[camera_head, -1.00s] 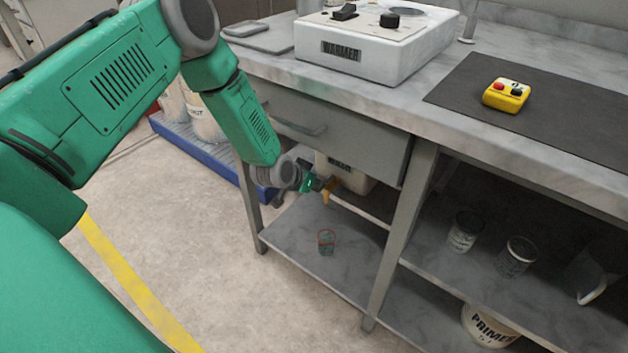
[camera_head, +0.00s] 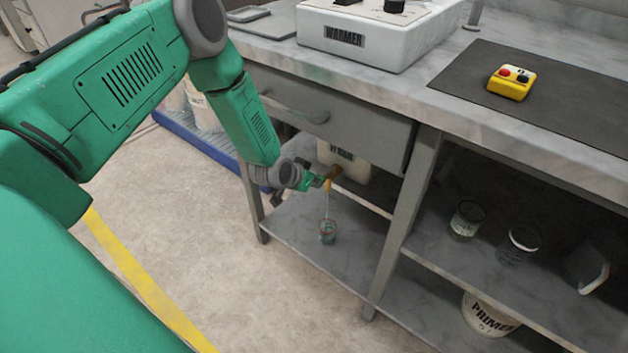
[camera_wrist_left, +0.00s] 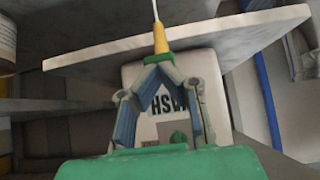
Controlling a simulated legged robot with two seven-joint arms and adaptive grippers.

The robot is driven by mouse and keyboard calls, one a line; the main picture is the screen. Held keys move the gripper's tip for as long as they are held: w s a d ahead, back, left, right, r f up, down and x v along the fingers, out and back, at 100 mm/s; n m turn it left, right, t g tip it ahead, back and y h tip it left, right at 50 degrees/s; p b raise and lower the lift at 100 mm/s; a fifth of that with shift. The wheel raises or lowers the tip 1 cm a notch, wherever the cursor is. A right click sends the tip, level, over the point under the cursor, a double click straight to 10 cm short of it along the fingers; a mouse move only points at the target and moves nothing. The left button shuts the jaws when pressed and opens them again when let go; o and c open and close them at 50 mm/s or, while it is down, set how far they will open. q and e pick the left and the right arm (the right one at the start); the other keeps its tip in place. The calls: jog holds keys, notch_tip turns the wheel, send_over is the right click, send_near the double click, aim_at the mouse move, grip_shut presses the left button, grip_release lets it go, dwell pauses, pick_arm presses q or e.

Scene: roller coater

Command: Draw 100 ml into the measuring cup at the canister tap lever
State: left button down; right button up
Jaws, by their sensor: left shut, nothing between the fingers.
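The pale canister (camera_head: 352,168) stands under the bench behind my left gripper, its dark lettering partly hidden. Its yellow-brown tap (camera_head: 327,185) points down, and a thin pale stream runs from it into the measuring cup (camera_head: 328,233). The small clear cup with a reddish rim stands upright on the lower shelf under the tap. My left gripper (camera_head: 322,181) is shut and empty, with its fingertips at the tap. In the left wrist view, the fingertips (camera_wrist_left: 158,60) meet beside the yellow tap (camera_wrist_left: 160,38). My right gripper is not in view.
The lower shelf (camera_head: 345,265) is bare around the cup. A table leg (camera_head: 405,215) stands to the right. Two jars (camera_head: 466,219) and a jug (camera_head: 588,268) are on the right shelf. A drawer (camera_head: 325,115) is above the canister.

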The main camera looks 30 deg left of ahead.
pick_arm(q)
jog(key=shift+w+r, duration=0.1)
jog(key=shift+r, duration=0.05)
jog(key=shift+r+p, duration=0.7)
jog(key=shift+r, duration=0.15)
jog(key=p+v, duration=0.5)
jog(key=v, duration=0.7)
jog(key=shift+r+p, duration=0.4)
jog(key=shift+r, duration=0.15)
